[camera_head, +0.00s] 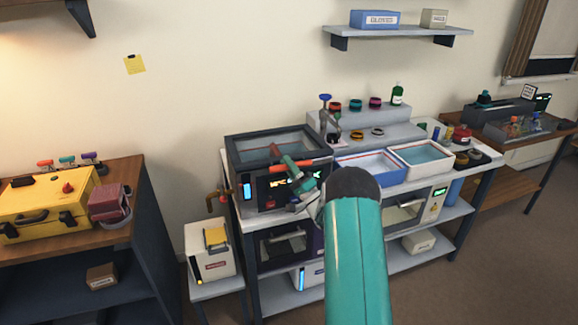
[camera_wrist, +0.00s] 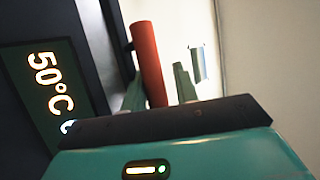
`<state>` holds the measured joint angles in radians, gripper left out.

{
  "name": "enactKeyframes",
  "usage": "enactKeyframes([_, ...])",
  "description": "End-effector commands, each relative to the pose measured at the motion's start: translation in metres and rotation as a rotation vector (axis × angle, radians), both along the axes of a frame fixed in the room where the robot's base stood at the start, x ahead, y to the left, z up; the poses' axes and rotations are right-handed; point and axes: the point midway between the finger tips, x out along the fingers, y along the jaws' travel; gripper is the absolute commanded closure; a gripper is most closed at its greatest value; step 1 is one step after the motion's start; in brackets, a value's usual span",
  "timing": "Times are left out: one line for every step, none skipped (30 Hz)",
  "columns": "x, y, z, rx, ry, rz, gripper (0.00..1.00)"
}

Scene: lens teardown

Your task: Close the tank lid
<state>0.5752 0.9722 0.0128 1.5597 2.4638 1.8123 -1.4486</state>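The tank (camera_head: 248,192) is a dark box with a lit display on the workbench in the head view. Its lid (camera_head: 235,152), a dark frame around a clear pane, lies over the top; I cannot tell whether a gap is left under it. A red bar handle (camera_head: 312,164) runs along the lid's front edge. It also shows in the wrist view (camera_wrist: 147,55), beside a display (camera_wrist: 48,85) reading 50°C. My gripper (camera_wrist: 158,86) is open, with one finger on each side of the red bar's near end. I cannot tell whether either finger touches it. My arm partly hides the tank's front.
Two open white-rimmed baths (camera_head: 422,153) stand right of the tank. A white bin (camera_head: 210,250) stands on a low stand to the left.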

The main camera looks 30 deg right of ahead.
Motion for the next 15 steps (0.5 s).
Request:
enactKeyframes([-0.0004, -0.0004, 0.0006, -0.001, -0.001, 0.000, 0.71])
enactKeyframes([-0.0006, -0.0005, 0.0005, 0.000, 0.000, -0.001, 0.71])
enactKeyframes([-0.0008, -0.0008, 0.0005, 0.000, 0.000, -0.001, 0.71])
enactKeyframes([-0.0009, -0.0008, 0.0005, 0.000, 0.000, -0.001, 0.71])
enactKeyframes([-0.0010, -0.0010, 0.0005, 0.001, -0.001, -0.002, 0.71])
enactKeyframes([-0.0016, -0.0012, 0.0005, 0.000, -0.001, -0.003, 0.71])
enactKeyframes([-0.0016, -0.0013, 0.0005, 0.000, -0.001, -0.003, 0.71])
enactKeyframes([-0.0017, -0.0014, 0.0005, 0.000, 0.000, -0.003, 0.71])
enactKeyframes([-0.0017, -0.0015, 0.0005, 0.000, 0.000, -0.003, 0.71])
enactKeyframes([-0.0018, -0.0016, 0.0005, 0.000, 0.000, -0.004, 0.71])
enactKeyframes([-0.0018, -0.0017, 0.0004, 0.000, 0.000, -0.004, 0.71])
enactKeyframes([-0.0020, -0.0019, 0.0001, 0.000, 0.000, -0.004, 0.71])
enactKeyframes([-0.0025, -0.0023, -0.0004, 0.000, 0.000, -0.004, 0.71])
enactKeyframes([-0.0035, -0.0027, -0.0014, 0.000, 0.001, -0.004, 0.71])
enactKeyframes([-0.0052, -0.0035, -0.0031, 0.000, 0.001, -0.004, 0.71])
